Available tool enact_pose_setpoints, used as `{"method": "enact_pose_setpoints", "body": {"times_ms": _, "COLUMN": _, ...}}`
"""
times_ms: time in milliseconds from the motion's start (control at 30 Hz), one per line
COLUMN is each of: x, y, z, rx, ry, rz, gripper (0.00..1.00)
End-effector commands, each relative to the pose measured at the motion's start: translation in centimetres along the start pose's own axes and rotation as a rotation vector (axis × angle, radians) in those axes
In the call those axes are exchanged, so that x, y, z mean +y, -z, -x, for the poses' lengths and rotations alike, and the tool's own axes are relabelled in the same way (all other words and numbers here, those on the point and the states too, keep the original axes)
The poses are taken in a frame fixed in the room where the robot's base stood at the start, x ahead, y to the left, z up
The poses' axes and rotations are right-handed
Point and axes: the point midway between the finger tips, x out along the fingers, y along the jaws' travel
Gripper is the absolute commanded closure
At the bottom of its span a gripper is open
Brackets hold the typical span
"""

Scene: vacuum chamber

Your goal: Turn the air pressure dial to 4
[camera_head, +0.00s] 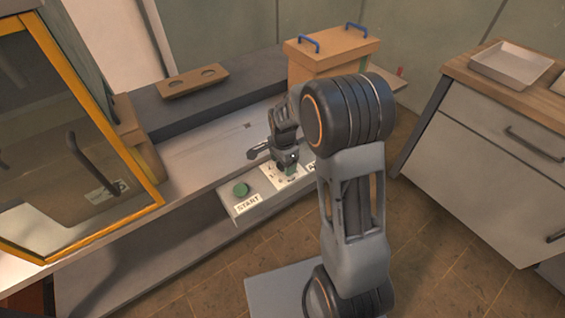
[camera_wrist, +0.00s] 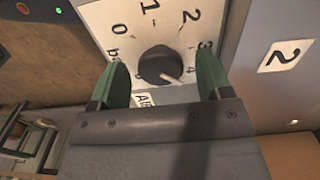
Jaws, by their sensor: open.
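The air pressure dial (camera_wrist: 158,62) is a dark round knob on a white scale plate (camera_wrist: 115,10) with black numbers 0 to 3 and a partly hidden mark, likely 4, by the right finger. Its pale pointer points down and right, near that mark. My gripper (camera_wrist: 163,72) is open, one green finger on each side of the knob with gaps visible. I cannot tell how deep the fingers reach. In the head view my gripper (camera_head: 287,160) is over the scale plate (camera_head: 270,172) on the control panel, and the knob is mostly hidden.
A green button (camera_head: 240,188) with a START label sits left of the dial on the panel. A yellow-framed glass door (camera_head: 135,170) stands at the left. A wooden box (camera_head: 330,55) with blue handles is behind. A drawer cabinet (camera_head: 490,140) stands at the right. Open floor lies between.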

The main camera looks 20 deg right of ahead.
Motion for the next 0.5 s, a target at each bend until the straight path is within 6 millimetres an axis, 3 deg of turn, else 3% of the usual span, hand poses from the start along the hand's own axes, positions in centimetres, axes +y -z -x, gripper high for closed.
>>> {"method": "enact_pose_setpoints", "body": {"times_ms": 167, "x": -0.1, "y": 0.0, "z": 2.2, "rx": 0.002, "ry": 0.005, "rz": 0.000, "gripper": 0.29}}
{"method": "enact_pose_setpoints", "body": {"times_ms": 500, "x": 0.0, "y": 0.0, "z": 9.1, "rx": 0.001, "ry": 0.004, "rz": 0.001, "gripper": 0.29}}
